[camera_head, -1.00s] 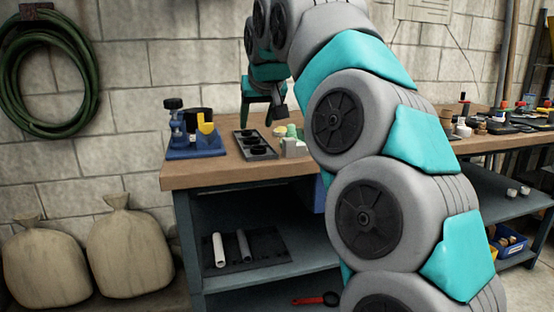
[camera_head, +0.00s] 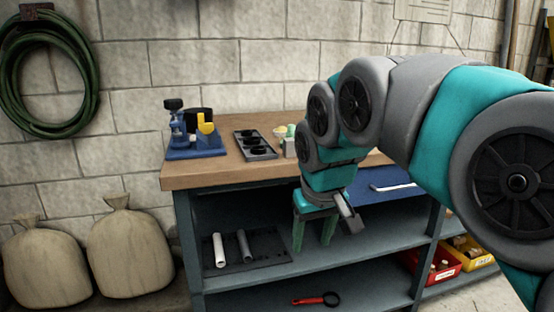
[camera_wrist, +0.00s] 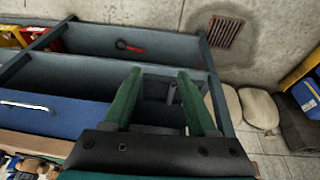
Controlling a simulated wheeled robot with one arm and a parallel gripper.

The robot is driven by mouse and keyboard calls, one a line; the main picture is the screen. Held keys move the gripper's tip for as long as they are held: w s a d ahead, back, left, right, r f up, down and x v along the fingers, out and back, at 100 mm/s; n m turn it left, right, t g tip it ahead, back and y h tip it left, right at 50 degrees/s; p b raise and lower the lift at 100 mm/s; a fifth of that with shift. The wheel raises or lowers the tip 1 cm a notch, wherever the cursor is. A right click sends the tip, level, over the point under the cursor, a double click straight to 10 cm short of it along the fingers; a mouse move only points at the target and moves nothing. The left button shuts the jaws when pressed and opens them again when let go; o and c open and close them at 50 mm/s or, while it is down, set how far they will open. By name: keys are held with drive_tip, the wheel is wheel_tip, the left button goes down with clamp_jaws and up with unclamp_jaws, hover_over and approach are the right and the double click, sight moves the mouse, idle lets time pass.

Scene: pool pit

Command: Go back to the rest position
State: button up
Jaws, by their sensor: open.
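My gripper (camera_head: 313,246) hangs in front of the workbench, below the level of its top, with the fingers pointing down. Its two green fingers are spread apart with nothing between them. In the wrist view, my gripper (camera_wrist: 154,78) is also open and empty, with the bench shelves beyond it. My arm reaches in from the right and covers the right part of the bench in the head view.
The wooden benchtop (camera_head: 215,176) carries a blue fixture (camera_head: 195,150) and a black tray (camera_head: 255,144). A shelf below holds a dark mat (camera_head: 270,246) with a white tube (camera_head: 219,250). A red-handled tool (camera_head: 315,300) lies lower. Sacks (camera_head: 128,250) stand left; bins (camera_head: 440,268) right.

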drive_tip(key=s+d+f+m+g, duration=0.1)
drive_tip(key=s+d+f, duration=0.1)
drive_tip(key=s+f, duration=0.4)
drive_tip(key=s+d+f+m+g, duration=0.1)
drive_tip(key=s+d+f+g, duration=0.1)
drive_tip(key=s+f, duration=0.4)
drive_tip(key=s+d+f+m+g, duration=0.1)
drive_tip(key=s+d+f, duration=0.3)
drive_tip(key=s, duration=1)
wheel_tip(320, 180, down, 2)
drive_tip(key=shift+s+d+f+g, duration=0.2)
drive_tip(key=shift+s+d+g, duration=0.1)
drive_tip(key=shift+g, duration=0.4)
